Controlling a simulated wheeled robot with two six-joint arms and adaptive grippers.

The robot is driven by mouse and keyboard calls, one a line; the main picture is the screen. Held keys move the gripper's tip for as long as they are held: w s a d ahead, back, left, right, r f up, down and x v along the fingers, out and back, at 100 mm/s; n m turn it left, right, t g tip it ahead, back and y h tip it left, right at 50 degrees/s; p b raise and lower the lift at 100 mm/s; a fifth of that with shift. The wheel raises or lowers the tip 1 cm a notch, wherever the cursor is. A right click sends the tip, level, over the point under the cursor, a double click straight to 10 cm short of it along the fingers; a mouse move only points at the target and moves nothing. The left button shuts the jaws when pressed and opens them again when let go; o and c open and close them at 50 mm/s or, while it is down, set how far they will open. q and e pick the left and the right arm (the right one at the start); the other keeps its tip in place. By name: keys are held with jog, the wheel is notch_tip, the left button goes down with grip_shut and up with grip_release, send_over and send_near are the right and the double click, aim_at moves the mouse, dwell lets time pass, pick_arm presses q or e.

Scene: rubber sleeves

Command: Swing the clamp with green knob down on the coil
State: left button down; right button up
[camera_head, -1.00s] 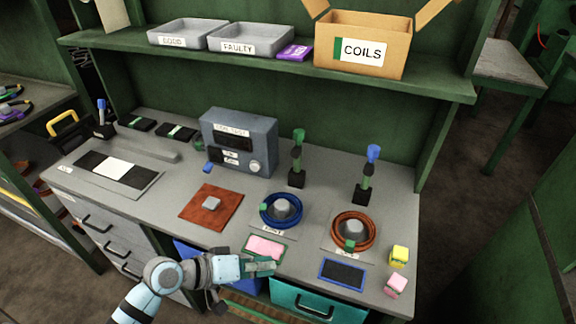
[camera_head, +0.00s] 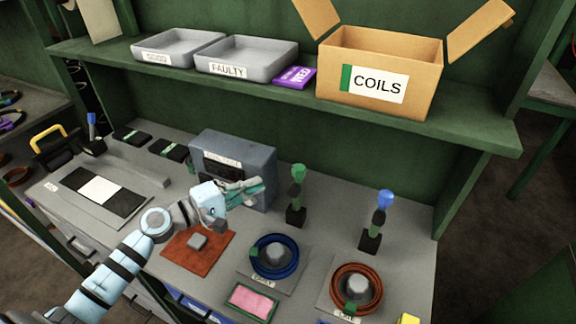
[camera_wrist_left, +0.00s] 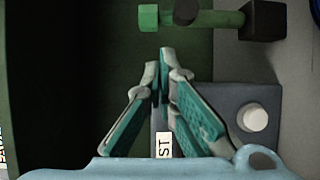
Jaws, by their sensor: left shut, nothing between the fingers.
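The clamp with the green knob (camera_head: 298,172) stands upright behind the blue coil (camera_head: 275,257), which lies flat around a grey post. In the left wrist view, the green knob (camera_wrist_left: 148,17) is at the top, just beyond my fingertips. My left gripper (camera_head: 260,187) is shut and empty, in front of the grey tester box (camera_head: 234,153) and left of the knob, apart from it. The fingertips also show in the left wrist view (camera_wrist_left: 160,60). A second clamp with a blue knob (camera_head: 385,199) stands upright behind the orange coil (camera_head: 335,283). My right gripper is out of view.
The brown mat (camera_head: 180,254) with a small grey block lies under my left arm. A pink pad (camera_head: 250,301) lies at the front. A shelf above holds grey trays (camera_head: 247,58) and a coils box (camera_head: 375,80). The bench between the two clamps is clear.

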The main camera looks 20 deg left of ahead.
aim_at(296, 192)
pick_arm(q)
jog(key=p+x, duration=0.1)
jog(key=x, duration=0.9)
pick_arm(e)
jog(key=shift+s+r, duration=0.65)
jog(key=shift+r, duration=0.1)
